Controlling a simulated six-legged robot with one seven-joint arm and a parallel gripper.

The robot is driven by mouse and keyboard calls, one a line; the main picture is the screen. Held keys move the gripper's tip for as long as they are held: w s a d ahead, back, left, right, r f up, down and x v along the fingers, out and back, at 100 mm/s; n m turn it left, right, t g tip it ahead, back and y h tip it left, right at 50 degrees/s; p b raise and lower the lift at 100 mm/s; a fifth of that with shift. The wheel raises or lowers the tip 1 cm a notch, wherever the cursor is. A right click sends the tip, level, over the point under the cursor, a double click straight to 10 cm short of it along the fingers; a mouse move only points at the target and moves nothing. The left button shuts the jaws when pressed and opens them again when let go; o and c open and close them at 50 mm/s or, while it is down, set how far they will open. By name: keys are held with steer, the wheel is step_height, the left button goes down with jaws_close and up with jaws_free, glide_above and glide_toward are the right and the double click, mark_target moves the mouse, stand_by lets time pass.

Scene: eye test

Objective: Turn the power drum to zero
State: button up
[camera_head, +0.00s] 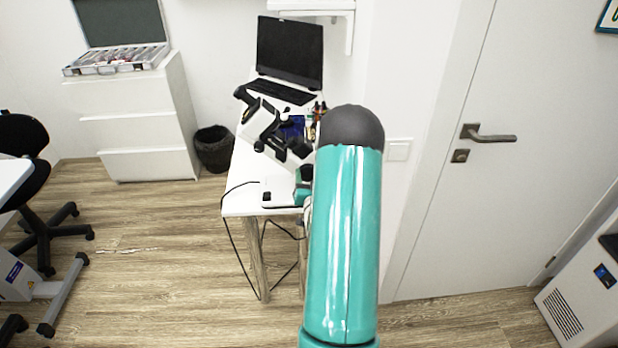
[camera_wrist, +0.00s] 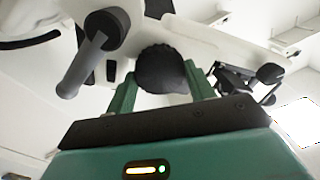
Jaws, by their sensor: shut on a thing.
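The power drum (camera_wrist: 162,70) is a dark, ribbed round knob on a white instrument (camera_wrist: 215,40). In the wrist view it sits between the two green fingers of my gripper (camera_wrist: 163,78), which is shut on it. Any scale or number on the drum cannot be read. In the head view the white and black instrument (camera_head: 259,121) stands tilted on a narrow white table (camera_head: 243,190). My teal arm crosses in front of the table's right side. The drum and the fingertips cannot be made out in the head view.
A grey cylinder (camera_wrist: 85,70) juts out left of the drum. A cable hangs off the table's left side.

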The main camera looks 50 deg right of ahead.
steer(key=shift+m+h, duration=0.3)
steer(key=shift+m, duration=1.8)
steer(key=o, duration=1)
steer(key=shift+c, duration=0.2)
steer(key=v, duration=1.4)
steer(key=shift+w+r, duration=0.1)
